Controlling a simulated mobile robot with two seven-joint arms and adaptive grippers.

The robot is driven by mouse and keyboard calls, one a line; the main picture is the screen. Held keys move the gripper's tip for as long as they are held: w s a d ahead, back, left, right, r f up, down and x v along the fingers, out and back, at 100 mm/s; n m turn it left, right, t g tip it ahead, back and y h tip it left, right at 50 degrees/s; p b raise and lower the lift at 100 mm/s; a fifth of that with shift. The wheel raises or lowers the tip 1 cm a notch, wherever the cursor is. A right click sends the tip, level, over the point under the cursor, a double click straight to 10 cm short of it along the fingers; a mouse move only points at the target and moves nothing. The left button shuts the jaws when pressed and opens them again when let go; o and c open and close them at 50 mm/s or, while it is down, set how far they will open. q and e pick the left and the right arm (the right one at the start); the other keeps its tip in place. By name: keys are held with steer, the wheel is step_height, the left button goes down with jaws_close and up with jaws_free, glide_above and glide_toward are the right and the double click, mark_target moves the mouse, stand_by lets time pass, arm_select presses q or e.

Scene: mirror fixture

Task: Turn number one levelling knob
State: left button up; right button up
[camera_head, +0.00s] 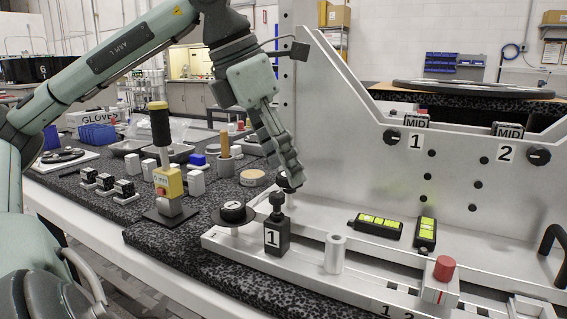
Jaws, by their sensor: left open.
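A black round knob (232,213) sits at the left end of the metal fixture base (318,262), with a small mark beside it. A black block labelled 1 (277,238) with a dark knob on top (277,204) stands just right of it. I cannot tell for certain which is the number one levelling knob. Two yellow-green spirit levels (376,226) (425,234) lie on the base. My right gripper is out of view.
The tall metal fixture plate (345,130) rises behind the base, with knobs labelled 1 (392,136) and 2 (538,155). A metal cylinder (335,253) and a red-topped block (441,282) stand along the front. A yellow-and-black tool (167,180) and small blocks crowd the left.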

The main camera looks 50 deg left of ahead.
arm_select(q)
steer(key=shift+w+f, duration=0.2)
steer(key=shift+f, duration=0.25)
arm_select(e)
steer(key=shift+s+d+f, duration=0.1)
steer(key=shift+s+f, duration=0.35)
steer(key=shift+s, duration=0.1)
arm_select(q)
steer(key=shift+c, duration=0.6)
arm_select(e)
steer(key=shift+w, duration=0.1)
arm_select(q)
steer(key=c, duration=1)
steer(key=shift+c, duration=0.2)
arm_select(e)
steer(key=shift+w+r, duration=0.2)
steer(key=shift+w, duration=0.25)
